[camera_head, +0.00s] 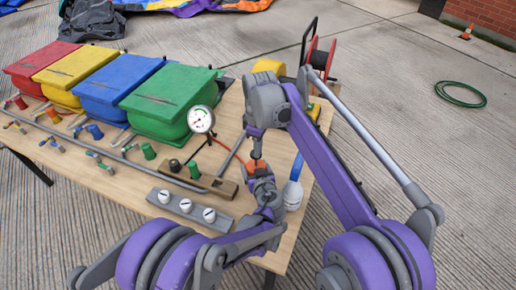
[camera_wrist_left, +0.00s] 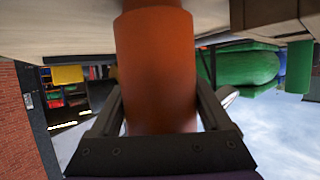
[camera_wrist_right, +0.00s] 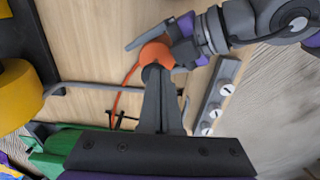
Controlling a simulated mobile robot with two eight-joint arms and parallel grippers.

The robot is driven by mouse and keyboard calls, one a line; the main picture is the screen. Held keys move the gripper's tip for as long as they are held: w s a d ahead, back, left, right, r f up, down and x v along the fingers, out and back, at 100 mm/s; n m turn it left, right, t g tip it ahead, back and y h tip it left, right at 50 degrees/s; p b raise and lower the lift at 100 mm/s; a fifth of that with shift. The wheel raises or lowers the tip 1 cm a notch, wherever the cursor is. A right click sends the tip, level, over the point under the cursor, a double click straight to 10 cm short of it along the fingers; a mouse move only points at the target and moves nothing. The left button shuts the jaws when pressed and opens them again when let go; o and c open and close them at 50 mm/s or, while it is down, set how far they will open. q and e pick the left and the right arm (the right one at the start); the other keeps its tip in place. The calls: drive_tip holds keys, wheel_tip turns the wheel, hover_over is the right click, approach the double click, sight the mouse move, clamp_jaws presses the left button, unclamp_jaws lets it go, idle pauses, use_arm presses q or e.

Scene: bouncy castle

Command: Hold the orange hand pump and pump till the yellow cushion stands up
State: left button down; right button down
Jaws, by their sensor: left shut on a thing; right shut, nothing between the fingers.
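The orange hand pump (camera_head: 259,165) stands at the right part of the wooden table. My left gripper (camera_head: 258,172) is shut around its orange body, which fills the left wrist view (camera_wrist_left: 158,70). My right gripper (camera_head: 257,146) is shut and empty, directly above the pump. In the right wrist view its fingertips (camera_wrist_right: 153,72) overlap the pump's top (camera_wrist_right: 157,52); I cannot tell whether they touch. The yellow cushion (camera_head: 75,73) is a low, box-like block between the red and blue ones on the table, wide and squat.
Red (camera_head: 40,62), blue (camera_head: 118,88) and green (camera_head: 172,98) blocks flank the yellow one. A pipe with coloured valves runs before them. A hose reel (camera_head: 319,62) stands behind.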

drive_tip(key=shift+f, duration=2.15)
drive_tip(key=shift+r, duration=0.1)
wheel_tip(320, 180, up, 14)
drive_tip(key=shift+s+d, duration=0.15)
drive_tip(key=shift+s, duration=0.15)
drive_tip(key=shift+r, duration=0.1)
